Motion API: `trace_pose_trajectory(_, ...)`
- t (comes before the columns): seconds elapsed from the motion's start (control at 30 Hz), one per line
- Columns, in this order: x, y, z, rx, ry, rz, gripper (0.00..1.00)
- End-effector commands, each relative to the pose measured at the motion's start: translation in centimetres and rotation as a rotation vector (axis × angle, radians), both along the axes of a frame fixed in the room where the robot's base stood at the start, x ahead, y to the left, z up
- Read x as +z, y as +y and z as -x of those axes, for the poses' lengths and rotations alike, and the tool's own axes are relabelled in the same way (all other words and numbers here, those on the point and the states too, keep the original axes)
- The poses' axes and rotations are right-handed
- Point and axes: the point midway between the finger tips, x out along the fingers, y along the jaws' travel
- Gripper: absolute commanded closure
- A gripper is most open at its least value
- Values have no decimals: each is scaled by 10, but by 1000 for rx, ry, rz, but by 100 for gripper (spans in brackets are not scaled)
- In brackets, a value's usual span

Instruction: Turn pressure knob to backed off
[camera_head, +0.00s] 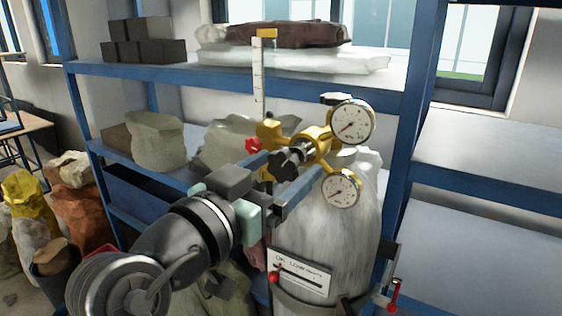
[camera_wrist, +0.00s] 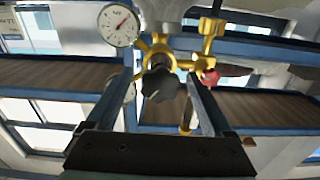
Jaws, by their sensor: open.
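The pressure knob (camera_head: 284,164) is a black lobed knob on the front of a brass regulator (camera_head: 318,144). In the wrist view the knob (camera_wrist: 160,84) sits between my two fingers, near the picture's middle. My gripper (camera_head: 295,170) is open, with one finger on each side of the knob. In the wrist view my gripper (camera_wrist: 160,76) shows gaps beside the knob; I cannot tell whether either finger touches it. An upper gauge (camera_head: 352,122) and a lower gauge (camera_head: 340,189) are on the regulator. The knob's setting cannot be read.
A grey cylinder (camera_head: 345,230) stands under the regulator. A red star-shaped handle (camera_head: 251,144) and a scaled tube (camera_head: 259,80) are close to my gripper's left. Blue shelving (camera_head: 400,140) with sacks surrounds the spot. A red-handled lever (camera_head: 393,293) is at lower right.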

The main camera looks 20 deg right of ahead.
Motion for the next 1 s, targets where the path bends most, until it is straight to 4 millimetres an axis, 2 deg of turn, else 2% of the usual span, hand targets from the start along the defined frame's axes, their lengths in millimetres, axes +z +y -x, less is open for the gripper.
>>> trace_pose_trajectory(0.23,0,0,0,0,0,0,16)
trace_pose_trajectory(0.7,0,0,0,0,0,0,99)
trace_pose_trajectory(1.0,1,0,0,0,31,24,99)
